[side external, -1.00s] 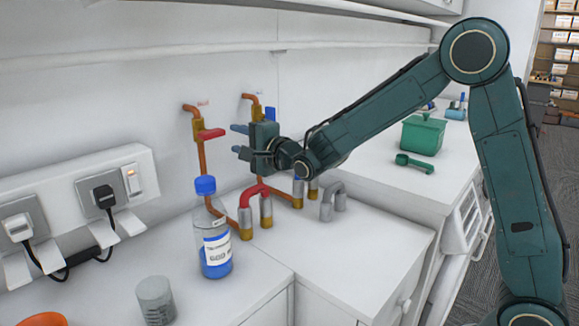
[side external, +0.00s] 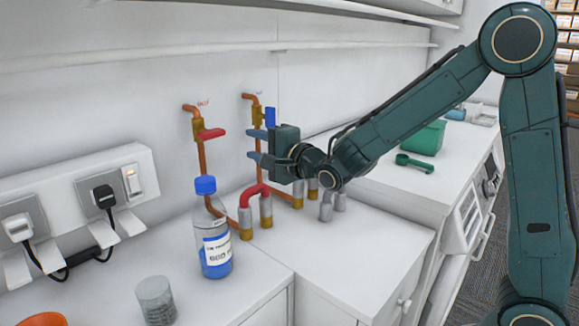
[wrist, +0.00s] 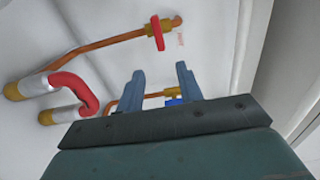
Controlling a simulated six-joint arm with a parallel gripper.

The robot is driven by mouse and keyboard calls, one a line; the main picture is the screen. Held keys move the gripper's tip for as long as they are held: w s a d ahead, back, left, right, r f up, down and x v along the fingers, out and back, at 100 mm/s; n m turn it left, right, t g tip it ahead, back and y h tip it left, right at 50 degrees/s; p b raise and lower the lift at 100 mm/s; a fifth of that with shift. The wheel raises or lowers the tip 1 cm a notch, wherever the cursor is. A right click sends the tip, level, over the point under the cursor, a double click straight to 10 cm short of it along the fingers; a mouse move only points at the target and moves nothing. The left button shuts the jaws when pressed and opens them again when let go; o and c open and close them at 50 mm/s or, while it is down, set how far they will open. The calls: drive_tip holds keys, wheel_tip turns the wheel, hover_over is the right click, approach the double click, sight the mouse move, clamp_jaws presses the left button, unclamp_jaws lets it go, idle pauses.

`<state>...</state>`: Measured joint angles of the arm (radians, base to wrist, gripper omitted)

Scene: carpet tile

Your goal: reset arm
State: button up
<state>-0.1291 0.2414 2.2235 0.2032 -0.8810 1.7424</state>
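My gripper (side external: 254,146) is in front of the right copper pipe, at about the height of its valve with the blue handle (side external: 270,118). Its two fingers are apart with nothing between them.
A valve with a red handle (side external: 212,134) is on the left pipe. A red U-shaped connector (side external: 256,192) and a grey one (side external: 332,203) stand below. A blue-capped bottle (side external: 213,240), a grey cup (side external: 156,299) and a green container (side external: 425,136) are on the counters.

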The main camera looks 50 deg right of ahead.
drive_tip(key=shift+s+r, duration=0.1)
drive_tip(key=s+d+f+n+g, duration=0.1)
drive_tip(key=s+n+g, duration=0.5)
drive_tip(key=s, duration=1.1)
drive_tip(key=s+d+f+n+g, duration=0.2)
drive_tip(key=s+n+g, duration=0.4)
drive_tip(key=s+n, duration=0.6)
drive_tip(key=s+f, duration=0.1)
drive_tip(key=s, duration=0.5)
drive_tip(key=shift+s, duration=0.2)
